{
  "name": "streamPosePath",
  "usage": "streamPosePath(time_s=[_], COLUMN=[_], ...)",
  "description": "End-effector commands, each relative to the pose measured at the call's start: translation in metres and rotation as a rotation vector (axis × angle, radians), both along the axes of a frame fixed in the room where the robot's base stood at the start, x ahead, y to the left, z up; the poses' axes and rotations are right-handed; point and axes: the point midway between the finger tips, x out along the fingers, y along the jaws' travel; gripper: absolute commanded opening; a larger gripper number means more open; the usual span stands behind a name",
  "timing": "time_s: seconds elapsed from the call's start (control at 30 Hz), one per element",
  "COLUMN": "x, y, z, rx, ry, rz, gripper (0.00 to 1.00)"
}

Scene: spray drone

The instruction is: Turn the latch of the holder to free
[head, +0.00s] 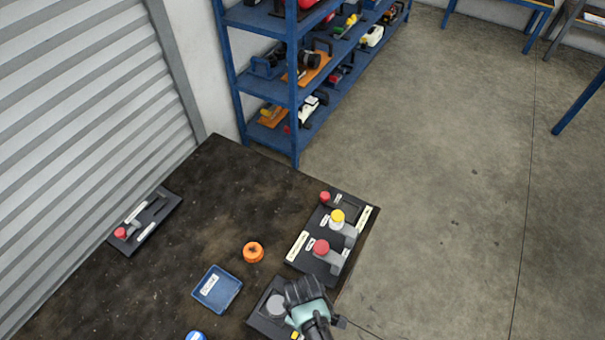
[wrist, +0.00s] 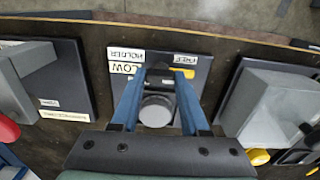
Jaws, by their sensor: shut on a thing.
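In the head view the holder (head: 262,318) lies at the near table edge, partly hidden by my gripper (head: 303,292). A round grey part (wrist: 156,110) sits on it, between my fingers in the wrist view. My gripper (wrist: 160,80) is shut on a small dark piece, seemingly the latch (wrist: 160,75), just below the labels. A yellow mark (wrist: 188,73) lies beside the right fingertip, under FREE. The latch's exact angle is hard to tell.
A panel (head: 301,247) with red and yellow knobs and grey levers stands close beyond the holder. A blue tray (head: 224,302), an orange round part (head: 253,252) and another panel (head: 163,205) are to the left. Bare table lies between them.

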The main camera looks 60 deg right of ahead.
Motion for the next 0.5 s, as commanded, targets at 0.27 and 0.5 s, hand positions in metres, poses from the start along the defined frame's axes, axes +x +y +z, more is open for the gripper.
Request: streamPosePath(time_s=[0.27,0.5], x=[0.0014,0.0011], y=[-0.0003,-0.0002], z=[0.0008,0.0006], rx=[-0.002,-0.002], ry=[-0.002,-0.002], rz=[0.008,0.006], gripper=[0.00,0.74])
